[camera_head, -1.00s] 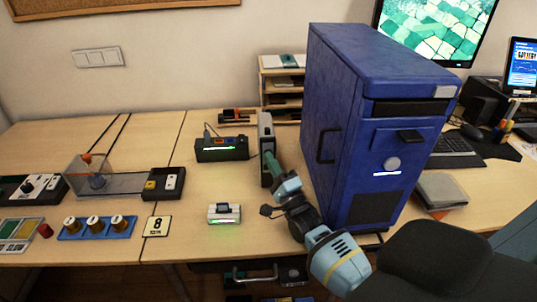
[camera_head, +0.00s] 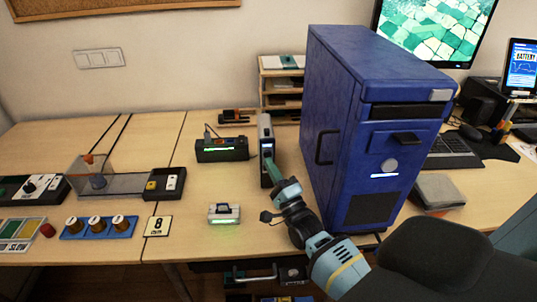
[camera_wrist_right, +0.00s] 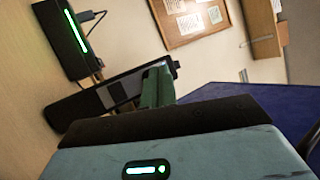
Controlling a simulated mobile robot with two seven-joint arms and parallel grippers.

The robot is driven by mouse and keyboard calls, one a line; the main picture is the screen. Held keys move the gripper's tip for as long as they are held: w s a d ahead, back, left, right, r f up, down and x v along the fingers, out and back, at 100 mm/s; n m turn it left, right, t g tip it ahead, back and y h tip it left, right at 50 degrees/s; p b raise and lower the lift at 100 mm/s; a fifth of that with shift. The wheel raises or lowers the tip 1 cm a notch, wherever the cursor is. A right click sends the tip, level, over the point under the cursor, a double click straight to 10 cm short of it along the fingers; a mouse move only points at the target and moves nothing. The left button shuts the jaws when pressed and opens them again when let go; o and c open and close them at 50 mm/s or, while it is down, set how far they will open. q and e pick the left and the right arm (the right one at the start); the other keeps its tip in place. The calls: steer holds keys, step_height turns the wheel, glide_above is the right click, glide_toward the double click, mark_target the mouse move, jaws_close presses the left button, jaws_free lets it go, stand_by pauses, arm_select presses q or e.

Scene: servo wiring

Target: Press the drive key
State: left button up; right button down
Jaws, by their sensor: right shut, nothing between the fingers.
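A tall narrow dark unit with grey edges (camera_head: 265,133) stands upright on the table, left of the blue cabinet. A small lit display shows on its front, and the unit also appears in the wrist view (camera_wrist_right: 75,112). My right gripper (camera_head: 268,163) is shut and empty, with its green fingertips at the lower front of this unit; the fingers also show in the wrist view (camera_wrist_right: 157,85). I cannot tell whether they touch it. No key can be made out; the fingers cover part of the unit's front. My left gripper is not in view.
The large blue cabinet (camera_head: 335,85) stands close to the right of my gripper. A black box with a green light (camera_head: 222,154) and a cable is to the left. A small white-topped unit (camera_head: 224,212) sits nearer the front. Table between them is clear.

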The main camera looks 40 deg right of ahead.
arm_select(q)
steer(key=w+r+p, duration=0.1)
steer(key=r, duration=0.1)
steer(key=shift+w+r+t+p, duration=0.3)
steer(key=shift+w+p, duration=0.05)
arm_select(e)
steer(key=s+a, duration=0.1)
steer(key=s, duration=0.2)
steer(key=s+a, duration=0.1)
steer(key=shift+s+a+r, duration=0.1)
steer(key=shift+s+a, duration=0.05)
steer(key=shift+a, duration=0.15)
steer(key=shift+a, duration=0.1)
stand_by(1.1)
